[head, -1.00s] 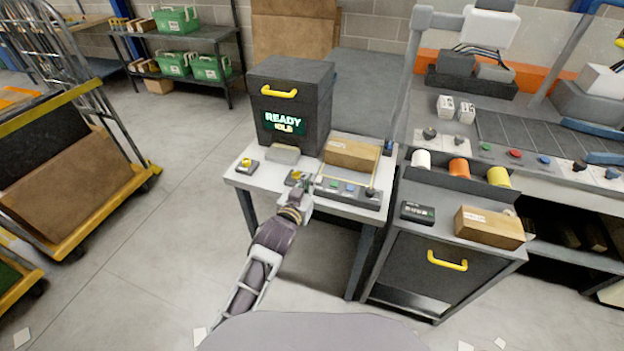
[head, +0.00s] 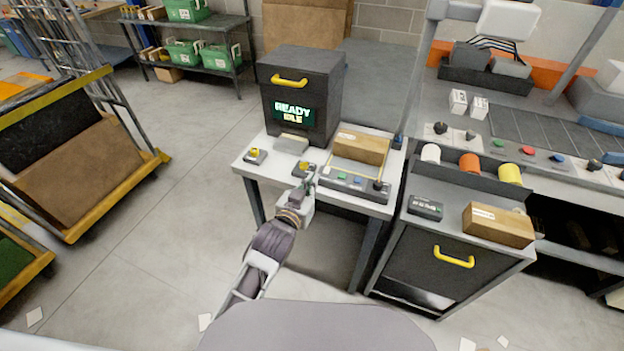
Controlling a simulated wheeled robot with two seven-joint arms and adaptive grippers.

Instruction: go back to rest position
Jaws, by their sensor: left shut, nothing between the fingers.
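My left gripper (head: 309,178) is shut and empty. It hangs at the front edge of the small white table (head: 262,172), close to a yellow-topped button box (head: 303,169) and the left end of a grey button panel (head: 352,187). I cannot tell whether it touches either. My left arm reaches up to it from the bottom of the head view. My right gripper is not in view.
On the table stand a dark machine (head: 300,95) reading "READY IDLE", a cardboard box (head: 361,147) and another yellow-topped button (head: 255,156). A grey cabinet (head: 440,250) stands to the right, a cart with cardboard (head: 75,180) to the left. The floor between cart and table is clear.

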